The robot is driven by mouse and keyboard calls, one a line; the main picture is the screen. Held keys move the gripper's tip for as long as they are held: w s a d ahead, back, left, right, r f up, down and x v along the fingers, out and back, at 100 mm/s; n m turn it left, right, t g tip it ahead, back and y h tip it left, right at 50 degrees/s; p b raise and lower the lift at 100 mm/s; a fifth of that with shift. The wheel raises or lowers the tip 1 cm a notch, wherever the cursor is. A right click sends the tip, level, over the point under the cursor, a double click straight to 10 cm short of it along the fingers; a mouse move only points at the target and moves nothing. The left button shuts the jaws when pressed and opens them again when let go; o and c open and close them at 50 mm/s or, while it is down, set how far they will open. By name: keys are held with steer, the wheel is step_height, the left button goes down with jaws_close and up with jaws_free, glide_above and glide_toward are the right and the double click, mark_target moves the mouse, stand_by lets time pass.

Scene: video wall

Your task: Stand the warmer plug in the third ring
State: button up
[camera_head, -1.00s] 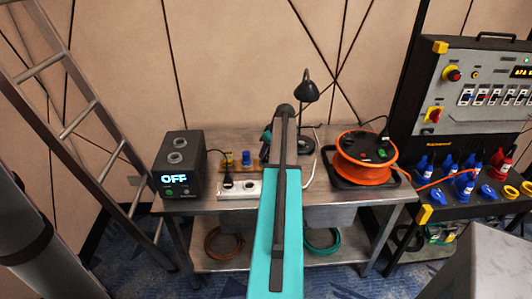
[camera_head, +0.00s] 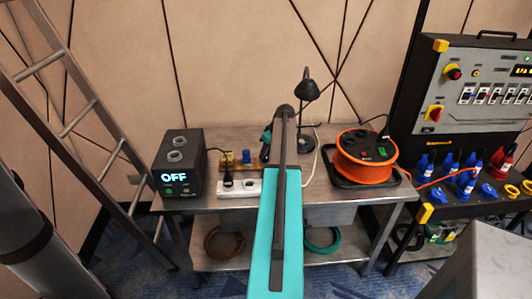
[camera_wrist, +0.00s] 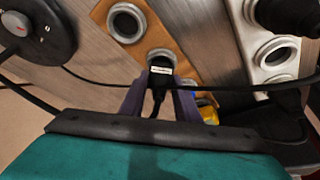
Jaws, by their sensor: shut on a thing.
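The plug (camera_wrist: 159,74), black with a small white label, is held between the purple-grey fingers of my gripper (camera_wrist: 160,92) in the wrist view. Its cord hangs back between the fingers. Its head overlaps the near edge of a grey ring (camera_wrist: 160,56) in a tan board (camera_wrist: 162,34); whether it is inside the ring or above it I cannot tell. Another ring (camera_wrist: 126,22) in the same board, farther up and left, is empty. In the head view my arm hides the gripper and the plug.
A white socket strip (camera_wrist: 244,45) with a black plug (camera_wrist: 290,14) lies right of the board. A black cable (camera_wrist: 95,82) crosses near the fingers. In the head view, a black box reading OFF (camera_head: 180,178) stands left, an orange cable reel (camera_head: 363,163) right, a lamp (camera_head: 307,90) behind.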

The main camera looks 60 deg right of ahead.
steer(key=shift+f, duration=0.45)
stand_by(0.3)
steer(key=o, duration=1.7)
steer(key=shift+c, duration=0.2)
steer(key=shift+r+p, duration=0.9)
steer(key=shift+r, duration=2.1)
steer(key=shift+r, duration=0.1)
